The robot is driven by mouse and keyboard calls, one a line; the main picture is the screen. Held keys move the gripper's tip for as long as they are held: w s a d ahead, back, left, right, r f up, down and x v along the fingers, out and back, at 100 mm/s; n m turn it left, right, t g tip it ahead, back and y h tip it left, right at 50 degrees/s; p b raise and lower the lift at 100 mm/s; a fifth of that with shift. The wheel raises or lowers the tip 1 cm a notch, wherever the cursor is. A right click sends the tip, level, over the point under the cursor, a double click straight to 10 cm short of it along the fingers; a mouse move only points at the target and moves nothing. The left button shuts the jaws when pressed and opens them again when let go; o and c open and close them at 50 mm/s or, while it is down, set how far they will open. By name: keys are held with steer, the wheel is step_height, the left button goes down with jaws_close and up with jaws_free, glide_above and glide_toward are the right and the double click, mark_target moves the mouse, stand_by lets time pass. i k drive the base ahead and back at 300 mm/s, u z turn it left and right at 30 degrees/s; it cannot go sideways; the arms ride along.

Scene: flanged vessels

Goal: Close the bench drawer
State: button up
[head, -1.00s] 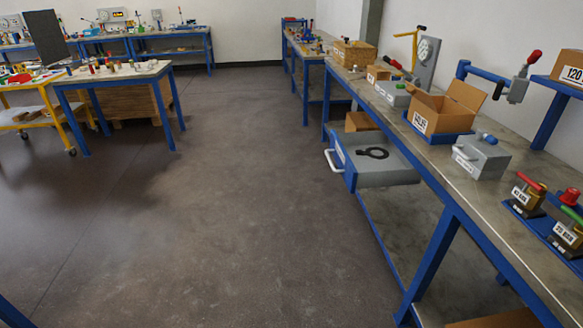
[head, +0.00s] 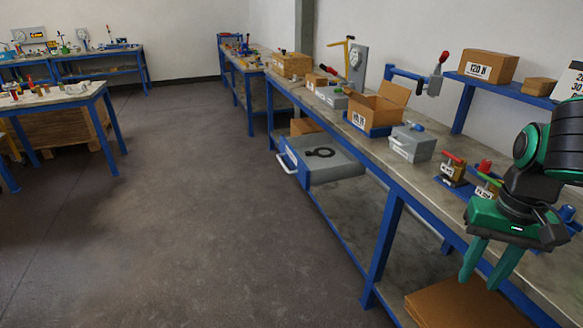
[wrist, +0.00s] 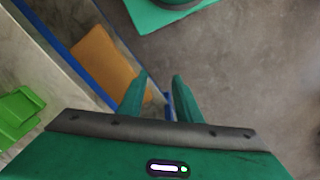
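The bench drawer (head: 335,173) is pulled out from under the long workbench in the head view. It is a grey tray with a blue front and a white handle (head: 288,163), and a dark ring-shaped item (head: 319,153) lies in it. My gripper (head: 485,276) hangs at the right, over the front edge of the bench, well apart from the drawer. Its two green fingers point down with a gap between them and nothing in it. The wrist view shows the same open fingers (wrist: 158,98) above the bench edge and floor. The drawer is not in the wrist view.
The workbench (head: 400,180) carries an open cardboard box (head: 376,108), a grey box (head: 411,143) and small valves (head: 453,168). A cardboard box (head: 465,303) lies on the lower shelf beneath my gripper. The floor (head: 200,200) left of the drawer is clear.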

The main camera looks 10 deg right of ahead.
mark_target(316, 156)
steer(key=k, duration=1.1)
steer(key=u, duration=0.65)
steer(key=i, duration=2.05)
steer(key=z, duration=0.4)
